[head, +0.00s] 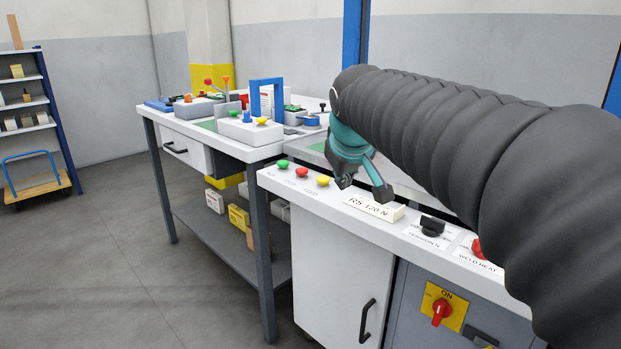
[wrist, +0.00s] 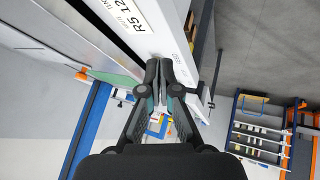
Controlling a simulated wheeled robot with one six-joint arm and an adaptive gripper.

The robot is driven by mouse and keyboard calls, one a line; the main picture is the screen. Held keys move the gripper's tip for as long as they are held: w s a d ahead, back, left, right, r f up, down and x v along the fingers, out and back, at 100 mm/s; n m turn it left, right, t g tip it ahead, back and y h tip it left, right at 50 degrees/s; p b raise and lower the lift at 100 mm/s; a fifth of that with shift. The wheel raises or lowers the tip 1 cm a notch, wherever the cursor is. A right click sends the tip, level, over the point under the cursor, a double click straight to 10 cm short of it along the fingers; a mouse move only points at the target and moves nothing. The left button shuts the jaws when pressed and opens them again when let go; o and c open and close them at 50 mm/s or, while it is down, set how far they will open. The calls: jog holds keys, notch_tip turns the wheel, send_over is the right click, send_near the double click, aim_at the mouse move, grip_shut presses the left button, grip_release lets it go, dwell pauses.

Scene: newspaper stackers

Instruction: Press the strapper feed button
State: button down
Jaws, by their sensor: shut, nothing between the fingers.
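The strapper's white front panel (head: 275,178) carries a green button (head: 283,165), a red button (head: 302,173) and a yellow button (head: 323,181) in a row. The small label by the yellow button seems to read FEED. My gripper (head: 363,188) is above the panel, just right of the yellow button, near the plate reading R5 120 N (head: 374,207). In the wrist view my gripper (wrist: 160,70) has its fingertips together with nothing between them. The plate (wrist: 132,17) also shows there. I cannot make out the yellow button in that view; the fingers may hide it.
A black tension knob (head: 433,226) and a red weld heat knob (head: 478,248) are further right on the panel. A red ON switch (head: 441,312) is on the front below. A workbench (head: 270,153) with other devices stands behind left. The floor (head: 110,230) at left is clear.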

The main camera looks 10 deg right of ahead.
aim_at(323, 179)
jog(key=w+r+n+t, duration=0.1)
jog(key=w+r, duration=0.4)
jog(key=w, duration=1.1)
jog(key=shift+a+r+n+h, duration=0.25)
jog(key=shift+a+n+h, duration=0.15)
jog(key=shift+n, duration=0.4)
jog(key=shift+f, duration=0.1)
notch_tip(323, 179, down, 9)
jog(key=b, duration=0.6)
jog(key=shift+r, duration=0.2)
jog(key=shift+f+b, duration=0.15)
jog(key=shift+b, duration=0.15)
jog(key=shift+f, duration=0.3)
